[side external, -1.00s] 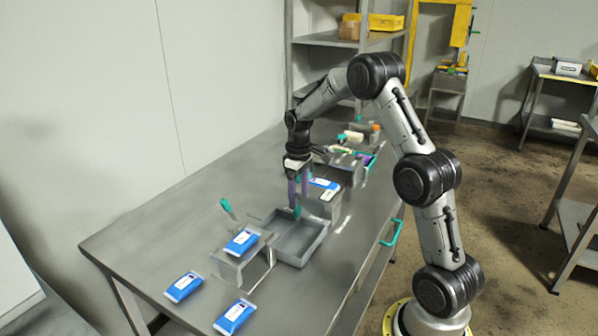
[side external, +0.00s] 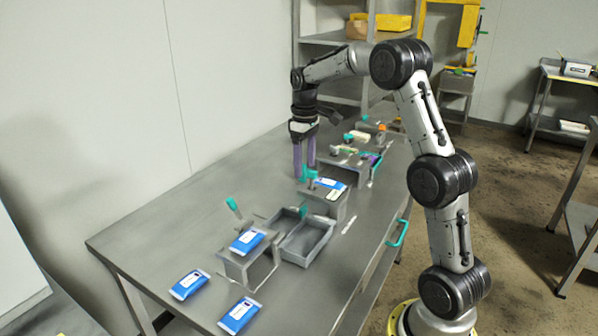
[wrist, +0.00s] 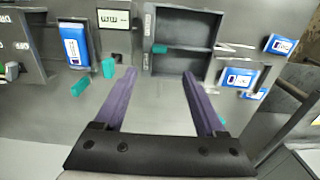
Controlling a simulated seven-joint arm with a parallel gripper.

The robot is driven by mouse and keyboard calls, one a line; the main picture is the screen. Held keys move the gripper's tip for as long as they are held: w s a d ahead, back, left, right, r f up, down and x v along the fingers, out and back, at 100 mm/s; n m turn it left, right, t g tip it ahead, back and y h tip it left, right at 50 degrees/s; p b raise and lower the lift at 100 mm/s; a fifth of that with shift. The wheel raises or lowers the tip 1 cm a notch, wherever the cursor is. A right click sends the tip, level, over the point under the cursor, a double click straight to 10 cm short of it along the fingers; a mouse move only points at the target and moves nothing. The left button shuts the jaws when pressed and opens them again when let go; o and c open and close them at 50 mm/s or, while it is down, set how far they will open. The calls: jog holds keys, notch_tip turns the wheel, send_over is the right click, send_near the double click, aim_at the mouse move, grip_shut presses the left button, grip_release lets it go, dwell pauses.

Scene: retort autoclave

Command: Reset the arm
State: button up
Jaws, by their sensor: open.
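My gripper (side external: 304,172) is open and empty, with its two purple fingers pointing down above the metal table (side external: 190,215). In the wrist view my gripper (wrist: 158,75) shows its fingers spread apart with only bare tabletop between them. The gripper hangs behind and to the left of a metal stand carrying a blue and white packet (side external: 328,184). I cannot tell its exact height above the table.
A divided grey tray (side external: 305,243) stands mid-table. A blue packet (side external: 247,241) rests on a metal stand nearer the front, and blue packets (side external: 189,284) (side external: 239,316) lie on the table. Several bins stand farther back. The table's left side is clear.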

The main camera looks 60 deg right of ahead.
jog(key=s+a+r+n+t, duration=0.1)
jog(key=s+a+r+t, duration=0.1)
jog(key=s+a+r, duration=0.45)
jog(key=s+a+r+n+t, duration=0.2)
jog(key=s+a+r, duration=0.1)
jog(key=a+r, duration=0.5)
jog(key=s+a+f+m, duration=0.1)
jog(key=s+a+f, duration=0.3)
jog(key=s, duration=0.3)
jog(key=s+a+f+m+t, duration=0.1)
jog(key=s+a+f+m, duration=0.1)
jog(key=s, duration=0.6)
jog(key=shift+s+a+f+t, duration=0.25)
jog(key=shift+a+f, duration=0.65)
jog(key=shift+f, duration=0.5)
